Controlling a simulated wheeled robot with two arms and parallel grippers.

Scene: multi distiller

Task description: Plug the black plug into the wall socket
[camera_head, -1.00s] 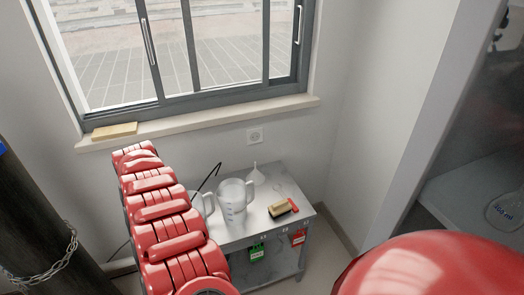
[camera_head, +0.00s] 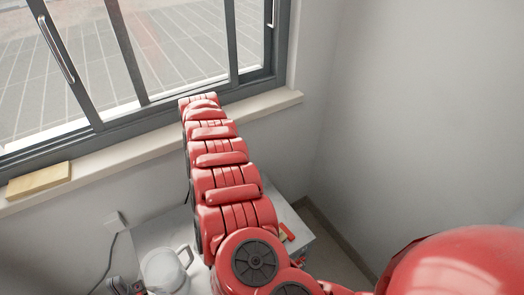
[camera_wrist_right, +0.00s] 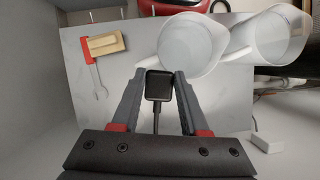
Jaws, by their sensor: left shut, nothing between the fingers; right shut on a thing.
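In the right wrist view the black plug (camera_wrist_right: 158,84) sits between the fingers of my right gripper (camera_wrist_right: 160,76), which is shut on it. Its cable runs back between the fingers toward the wrist. Plug and gripper are over the grey table (camera_wrist_right: 115,62); their height above it is hard to judge. In the head view my red right arm hides that gripper and the plug. The wall socket is not visible now. What seems to be my left gripper (camera_head: 125,287) shows partly at the bottom left of the head view, shut and empty.
Two clear jugs (camera_wrist_right: 190,45) (camera_wrist_right: 267,37) stand beside my right gripper. A white block (camera_wrist_right: 267,143) is near the wall side. The window sill (camera_head: 125,156) holds a tan block (camera_head: 38,181).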

